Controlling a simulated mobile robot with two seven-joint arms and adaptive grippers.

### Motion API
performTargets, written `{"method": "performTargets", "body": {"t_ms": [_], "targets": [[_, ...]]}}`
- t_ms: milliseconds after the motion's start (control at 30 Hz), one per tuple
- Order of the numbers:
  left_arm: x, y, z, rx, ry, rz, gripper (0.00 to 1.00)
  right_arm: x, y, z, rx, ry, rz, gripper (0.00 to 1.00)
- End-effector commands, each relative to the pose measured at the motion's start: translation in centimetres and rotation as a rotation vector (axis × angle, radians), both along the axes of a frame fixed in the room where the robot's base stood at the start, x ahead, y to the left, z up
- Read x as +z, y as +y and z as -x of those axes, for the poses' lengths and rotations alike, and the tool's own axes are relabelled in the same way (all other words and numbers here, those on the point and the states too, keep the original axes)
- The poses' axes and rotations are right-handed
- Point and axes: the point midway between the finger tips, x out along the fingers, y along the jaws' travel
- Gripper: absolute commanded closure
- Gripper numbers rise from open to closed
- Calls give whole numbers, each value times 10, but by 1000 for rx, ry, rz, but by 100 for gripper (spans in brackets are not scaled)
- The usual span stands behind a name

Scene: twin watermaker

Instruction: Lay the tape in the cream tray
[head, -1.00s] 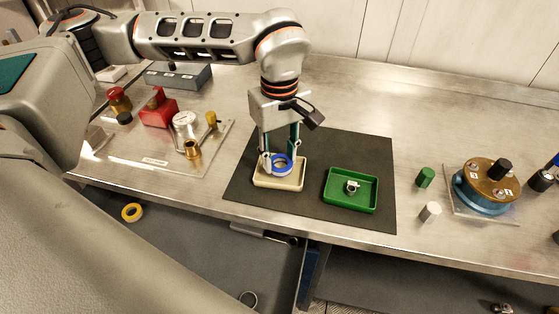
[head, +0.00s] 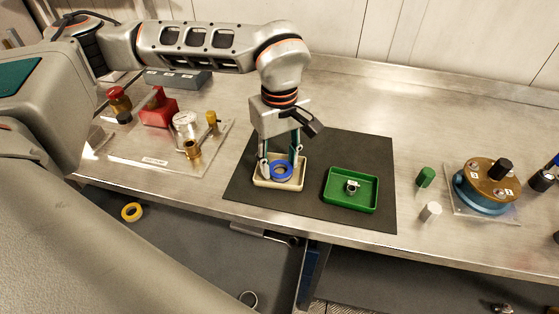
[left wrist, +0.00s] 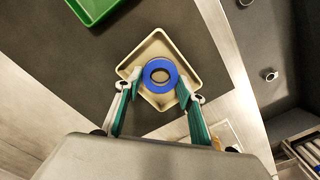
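The blue tape roll (head: 281,171) lies in the cream tray (head: 279,187), which sits on the dark mat. In the left wrist view the tape (left wrist: 160,91) lies in the middle of the cream tray (left wrist: 158,46). My left gripper (head: 281,163) is over the tray and points down. Its fingers stand on either side of the tape, spread wider than the roll; the left wrist view also shows the gripper (left wrist: 159,88) with a small gap at the tape. My right gripper is out of view.
A green tray (head: 351,206) with a small metal part (head: 352,187) stands to the right on the dark mat (head: 320,150). A green cylinder (head: 425,177), a white cylinder (head: 431,211) and a blue-and-brass unit (head: 487,187) are farther right. A clear plate with fittings lies left.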

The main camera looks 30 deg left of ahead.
Motion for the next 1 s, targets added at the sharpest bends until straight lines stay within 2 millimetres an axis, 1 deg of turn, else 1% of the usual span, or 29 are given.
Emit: {"method": "performTargets", "body": {"t_ms": [167,400,500,600,767,1000], "targets": [[28,0,-1,0,-7,1,61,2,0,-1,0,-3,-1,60],[79,0,-2,1,-7,0,61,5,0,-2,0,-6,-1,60],[96,0,-1,0,-6,0,61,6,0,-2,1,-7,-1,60],[108,0,-1,0,-4,0,61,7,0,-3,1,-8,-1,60],[118,0,-1,0,-2,0,61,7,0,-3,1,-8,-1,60],[119,0,0,0,-1,1,61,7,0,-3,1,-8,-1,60]]}}
